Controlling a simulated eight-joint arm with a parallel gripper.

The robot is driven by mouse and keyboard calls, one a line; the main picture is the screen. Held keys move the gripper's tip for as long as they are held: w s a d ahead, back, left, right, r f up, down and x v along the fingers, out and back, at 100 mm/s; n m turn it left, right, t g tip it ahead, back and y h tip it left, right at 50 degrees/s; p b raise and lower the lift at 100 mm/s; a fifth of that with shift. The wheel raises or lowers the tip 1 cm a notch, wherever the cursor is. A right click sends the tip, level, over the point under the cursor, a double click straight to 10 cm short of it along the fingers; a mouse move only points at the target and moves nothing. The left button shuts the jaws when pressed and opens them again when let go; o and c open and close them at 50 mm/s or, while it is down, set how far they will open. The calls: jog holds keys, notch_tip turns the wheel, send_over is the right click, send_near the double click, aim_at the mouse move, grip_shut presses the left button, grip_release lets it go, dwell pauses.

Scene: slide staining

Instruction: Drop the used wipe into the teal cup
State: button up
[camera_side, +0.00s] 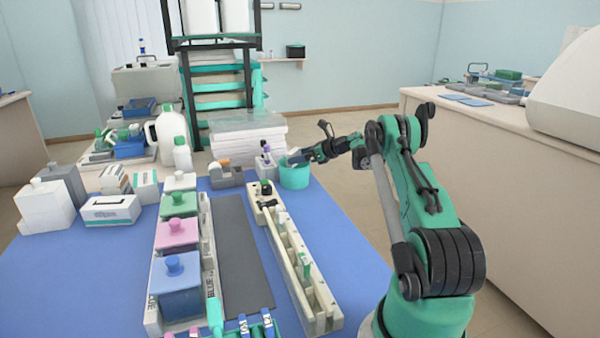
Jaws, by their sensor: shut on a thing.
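The teal cup (294,178) stands at the far right part of the blue mat. My gripper (303,156) is at the end of my outstretched arm, at the cup's rim height or just above it, over the cup's right side. Its jaws are shut on a small pale bluish thing (295,157), which looks like the used wipe. The thing is over the cup's opening. It is too small to tell its shape, or whether it touches the rim. The inside of the cup is mostly hidden.
A small holder with a purple-topped bottle (266,152) stands close to the cup's left. A long cream rack (290,255) runs in front of the cup. Jars with green, pink and blue lids (178,235) stand farther left. A dark grey strip (240,245) between them is clear.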

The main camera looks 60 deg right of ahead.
jog(key=o, duration=1)
